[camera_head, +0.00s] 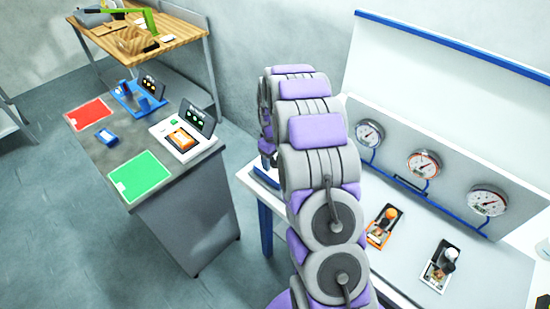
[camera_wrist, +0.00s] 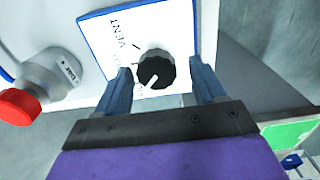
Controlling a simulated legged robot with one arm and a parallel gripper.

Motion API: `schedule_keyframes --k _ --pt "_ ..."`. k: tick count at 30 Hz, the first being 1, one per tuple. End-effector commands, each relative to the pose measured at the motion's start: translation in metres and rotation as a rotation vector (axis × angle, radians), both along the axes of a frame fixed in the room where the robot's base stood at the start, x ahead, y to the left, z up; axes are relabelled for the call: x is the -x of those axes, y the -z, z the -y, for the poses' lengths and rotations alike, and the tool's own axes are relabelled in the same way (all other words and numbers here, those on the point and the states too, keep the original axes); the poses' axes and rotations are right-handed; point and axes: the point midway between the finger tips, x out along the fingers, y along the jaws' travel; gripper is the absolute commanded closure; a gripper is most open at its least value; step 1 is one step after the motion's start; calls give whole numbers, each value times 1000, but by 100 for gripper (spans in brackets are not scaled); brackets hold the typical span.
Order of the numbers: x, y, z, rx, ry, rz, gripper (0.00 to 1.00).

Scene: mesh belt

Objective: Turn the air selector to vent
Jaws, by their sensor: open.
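The air selector is a round black knob (camera_wrist: 154,69) on a white, blue-edged plate (camera_wrist: 165,30) in the wrist view. A white pointer mark shows on the knob's lower part, towards the lower left of the picture. The word VENT is printed on the plate up and left of the knob, with a short tick beside it. Other lettering is partly hidden by a finger. My gripper (camera_wrist: 160,78) is open, with one blue finger on each side of the knob; I cannot tell if they touch it. In the head view my arm hides the selector.
A grey fitting (camera_wrist: 50,72) with a red cap (camera_wrist: 18,107) stands left of the plate. In the head view, several gauges (camera_head: 423,164) line the back panel, with an orange-knobbed valve (camera_head: 383,226) and a white-knobbed one (camera_head: 440,265) on the bench. A grey counter (camera_head: 185,208) stands left.

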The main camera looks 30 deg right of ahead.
Motion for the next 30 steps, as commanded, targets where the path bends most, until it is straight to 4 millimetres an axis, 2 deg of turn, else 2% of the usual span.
schedule_keyframes --k 3,10,20,30 --pt "0 0 3 -3 0 0 32" --pt "1 2 9 -10 -1 -2 54" --pt "0 0 7 -3 0 0 86" --pt "-1 -1 6 -4 17 3 86"
